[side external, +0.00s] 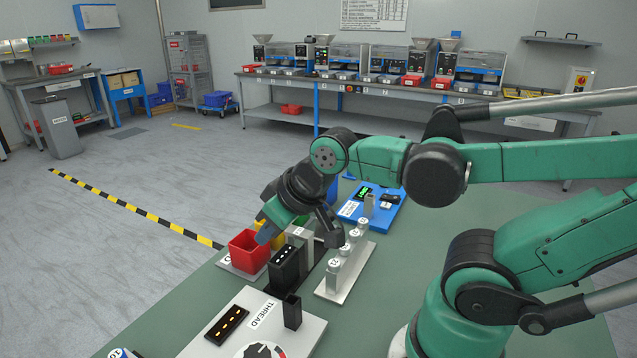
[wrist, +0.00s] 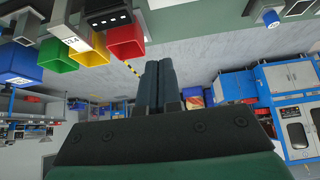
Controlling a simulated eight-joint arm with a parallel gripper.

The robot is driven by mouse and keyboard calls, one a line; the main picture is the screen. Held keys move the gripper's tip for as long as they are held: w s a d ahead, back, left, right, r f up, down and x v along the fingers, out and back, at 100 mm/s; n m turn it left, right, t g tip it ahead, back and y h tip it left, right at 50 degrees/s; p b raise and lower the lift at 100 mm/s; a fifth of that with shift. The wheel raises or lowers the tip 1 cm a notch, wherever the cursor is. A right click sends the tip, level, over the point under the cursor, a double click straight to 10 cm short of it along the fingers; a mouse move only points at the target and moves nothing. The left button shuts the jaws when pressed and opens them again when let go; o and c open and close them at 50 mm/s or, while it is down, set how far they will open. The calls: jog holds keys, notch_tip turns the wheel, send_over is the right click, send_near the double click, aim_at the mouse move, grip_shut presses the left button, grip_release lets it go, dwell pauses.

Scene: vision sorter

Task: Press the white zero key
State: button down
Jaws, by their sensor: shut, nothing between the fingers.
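A blue device (side external: 381,214) with a green-lit display stands on the green bench behind my arm in the side view. A white patch (side external: 349,208) lies on its left corner, too small to tell whether it is the zero key. I cannot make out a white zero key for certain in either view. My gripper (side external: 266,234) is tilted down to the left above the bins, away from the blue device. In the wrist view its dark fingers (wrist: 158,84) are together, with nothing between them.
A red bin (side external: 248,252) stands near my fingers; red (wrist: 126,42), yellow (wrist: 90,50), green (wrist: 56,56) and blue (wrist: 20,66) bins show in the wrist view. A black block (side external: 286,268), a weight stand (side external: 330,289) and a THREAD panel (side external: 288,345) crowd the bench.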

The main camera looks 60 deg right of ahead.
jog(key=w+d+r+m+g+h, duration=0.15)
jog(key=d+m, duration=0.25)
jog(key=d, duration=0.4)
jog(key=m+g+h, duration=0.2)
jog(key=m+g, duration=0.4)
jog(key=m, duration=0.8)
send_over(386, 204)
jog(key=a, duration=0.4)
jog(key=shift+d+r+t+y, duration=0.1)
jog(key=shift+r+t+y, duration=0.15)
jog(key=shift+r, duration=0.1)
jog(key=x, duration=1.2)
jog(key=shift+a+f, duration=0.25)
jog(key=shift+f, duration=0.8)
